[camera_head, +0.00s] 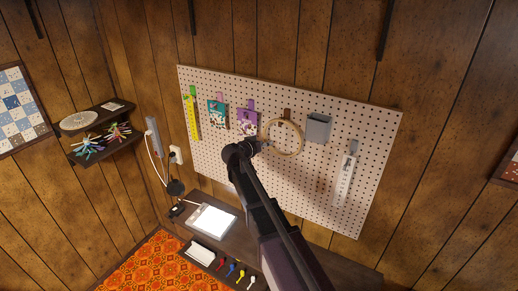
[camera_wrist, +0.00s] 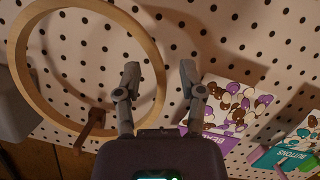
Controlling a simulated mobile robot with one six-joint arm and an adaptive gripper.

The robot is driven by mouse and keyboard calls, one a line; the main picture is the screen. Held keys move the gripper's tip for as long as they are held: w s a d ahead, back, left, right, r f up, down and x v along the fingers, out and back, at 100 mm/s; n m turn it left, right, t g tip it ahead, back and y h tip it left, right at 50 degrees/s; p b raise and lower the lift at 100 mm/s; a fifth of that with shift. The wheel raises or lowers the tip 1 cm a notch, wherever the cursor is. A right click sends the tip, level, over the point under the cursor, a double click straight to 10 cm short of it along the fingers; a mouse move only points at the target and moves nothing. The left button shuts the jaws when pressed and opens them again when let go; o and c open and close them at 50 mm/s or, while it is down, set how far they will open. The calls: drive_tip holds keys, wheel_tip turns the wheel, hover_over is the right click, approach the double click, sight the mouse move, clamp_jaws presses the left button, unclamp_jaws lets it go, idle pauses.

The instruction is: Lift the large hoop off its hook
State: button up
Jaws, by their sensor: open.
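The large hoop (camera_head: 301,136), a pale wooden ring, hangs on the pegboard from a brown hook (camera_head: 287,113). It fills the left of the wrist view (camera_wrist: 146,42), where the brown hook (camera_wrist: 94,122) shows at the lower part of the ring. My gripper (camera_head: 264,146) is at the hoop's left side in the head view. In the wrist view my gripper (camera_wrist: 159,74) is open, one finger on each side of the hoop's rim. I cannot tell whether either finger touches the rim. No object is held.
A grey box (camera_head: 318,128) is right of the hoop, and a light ruler (camera_head: 346,174) hangs farther right. The pegboard (camera_head: 375,135) lies close behind the hoop. A dark shelf (camera_head: 232,229) is below.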

drive_tip(key=shift+x, duration=0.9)
clamp_jaws()
drive_tip(key=shift+r, duration=0.4)
drive_tip(key=shift+r+p, duration=0.7)
drive_tip(key=shift+p, duration=0.2)
drive_tip(key=shift+s+a, duration=0.1)
drive_tip(key=s+a, duration=0.5)
drive_tip(key=s, duration=0.3)
drive_tip(key=shift+a, duration=0.35)
idle(1.6)
